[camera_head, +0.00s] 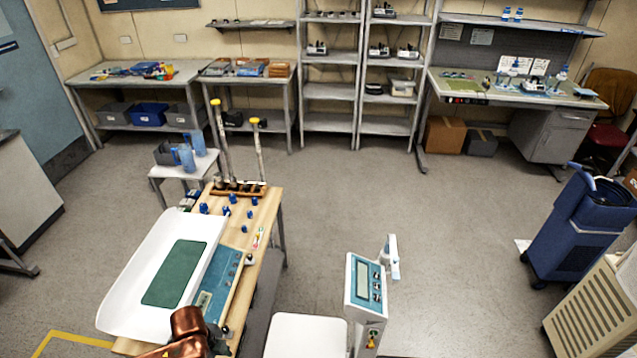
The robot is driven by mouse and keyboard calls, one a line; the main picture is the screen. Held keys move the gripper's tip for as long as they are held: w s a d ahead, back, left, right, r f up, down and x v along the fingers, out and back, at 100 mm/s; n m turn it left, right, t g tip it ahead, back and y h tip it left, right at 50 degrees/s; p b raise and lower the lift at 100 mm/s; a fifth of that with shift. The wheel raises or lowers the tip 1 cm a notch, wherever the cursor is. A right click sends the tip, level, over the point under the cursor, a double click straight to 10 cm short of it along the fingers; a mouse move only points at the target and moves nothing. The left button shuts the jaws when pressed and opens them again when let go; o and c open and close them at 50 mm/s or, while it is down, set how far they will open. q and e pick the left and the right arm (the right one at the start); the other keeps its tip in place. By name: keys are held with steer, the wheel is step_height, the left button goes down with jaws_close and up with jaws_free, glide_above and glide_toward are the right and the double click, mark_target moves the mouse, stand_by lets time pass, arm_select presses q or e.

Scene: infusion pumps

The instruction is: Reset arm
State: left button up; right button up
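Neither of my grippers shows in the head view. A copper-coloured rounded part at the bottom edge, left of centre, looks like a piece of my own arm; no fingers are visible on it. It overlaps the near end of a wooden table (266,214). On this table lie a white scale tray (140,262) with a green mat (175,273) and a blue-grey control panel (224,277). Several small blue items (227,211) stand behind the tray, in front of a wooden rack (238,188) with two tall yellow-topped rods.
A scale column with a display (366,283) stands at front centre, beside a white platform (305,336). A blue wheeled unit (580,225) and a beige slatted unit (590,315) stand at right. Shelves (330,90) and benches line the back wall. The middle floor is clear.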

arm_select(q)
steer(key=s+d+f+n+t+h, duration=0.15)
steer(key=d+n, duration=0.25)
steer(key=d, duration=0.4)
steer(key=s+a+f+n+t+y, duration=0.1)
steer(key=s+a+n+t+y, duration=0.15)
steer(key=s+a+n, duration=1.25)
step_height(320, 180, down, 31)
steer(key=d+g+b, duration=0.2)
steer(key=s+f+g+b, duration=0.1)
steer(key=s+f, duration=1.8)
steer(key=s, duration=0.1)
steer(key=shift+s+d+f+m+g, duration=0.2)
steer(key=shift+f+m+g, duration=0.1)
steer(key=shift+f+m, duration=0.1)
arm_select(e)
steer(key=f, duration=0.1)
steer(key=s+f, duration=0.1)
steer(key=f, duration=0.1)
